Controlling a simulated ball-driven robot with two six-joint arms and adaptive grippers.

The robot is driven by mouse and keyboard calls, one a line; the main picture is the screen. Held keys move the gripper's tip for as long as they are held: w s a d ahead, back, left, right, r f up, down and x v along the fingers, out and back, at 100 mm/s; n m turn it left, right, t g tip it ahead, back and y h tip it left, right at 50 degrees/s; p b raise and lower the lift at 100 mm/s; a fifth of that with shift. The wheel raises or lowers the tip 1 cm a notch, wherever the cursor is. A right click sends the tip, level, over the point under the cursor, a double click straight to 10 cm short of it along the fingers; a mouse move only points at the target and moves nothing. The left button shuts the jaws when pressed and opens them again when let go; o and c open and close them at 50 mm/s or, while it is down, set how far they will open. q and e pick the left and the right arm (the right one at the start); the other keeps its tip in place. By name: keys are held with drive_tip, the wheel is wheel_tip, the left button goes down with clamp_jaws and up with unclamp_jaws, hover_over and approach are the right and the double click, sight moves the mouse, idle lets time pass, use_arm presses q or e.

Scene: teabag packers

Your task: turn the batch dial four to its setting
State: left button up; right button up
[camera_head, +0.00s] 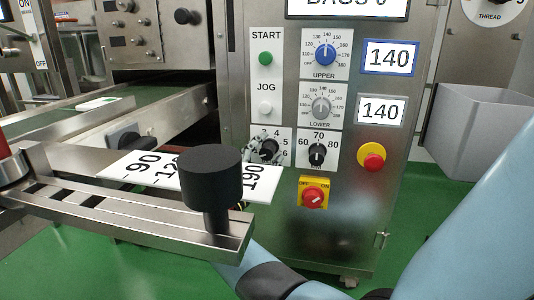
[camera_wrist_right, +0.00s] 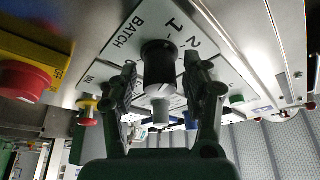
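The batch dial (camera_head: 268,147) is a black knob on a white plate, low on the left of the steel control panel. The numbers 4, 5 and 6 show on its plate in the head view; its pointer is hard to make out. In the right wrist view the dial (camera_wrist_right: 158,62) stands between my fingers, with BATCH, 1 and 2 printed beside it. My right gripper (camera_wrist_right: 160,78) is open, one finger on each side of the knob, with a small gap seeming to remain at both sides. In the head view it is mostly hidden. My left gripper is not in view.
A steel bar with a black knob (camera_head: 211,178) and a white scale plate (camera_head: 142,171) lie in front of the panel. A second black dial (camera_head: 317,154), a red button (camera_head: 372,156) and a red rotary switch (camera_head: 313,196) are right of the batch dial.

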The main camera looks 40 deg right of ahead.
clamp_jaws()
drive_tip(key=shift+m, duration=0.4)
drive_tip(key=shift+m+g, duration=0.6)
drive_tip(key=shift+m, duration=0.5)
drive_tip(key=m+g, duration=0.1)
drive_tip(key=m, duration=0.1)
drive_tip(key=shift+m+y+p, duration=0.3)
drive_tip(key=shift+y+p, duration=0.05)
drive_tip(key=shift+y, duration=0.05)
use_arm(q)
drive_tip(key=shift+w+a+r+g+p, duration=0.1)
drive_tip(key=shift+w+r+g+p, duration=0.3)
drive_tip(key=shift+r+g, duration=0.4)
use_arm(e)
drive_tip(key=shift+m+g+y, duration=0.4)
drive_tip(key=shift+m+y, duration=0.3)
drive_tip(key=shift+m, duration=1.2)
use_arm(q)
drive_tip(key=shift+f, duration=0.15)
use_arm(e)
drive_tip(key=shift+f, duration=0.1)
drive_tip(key=shift+o, duration=1.1)
unclamp_jaws()
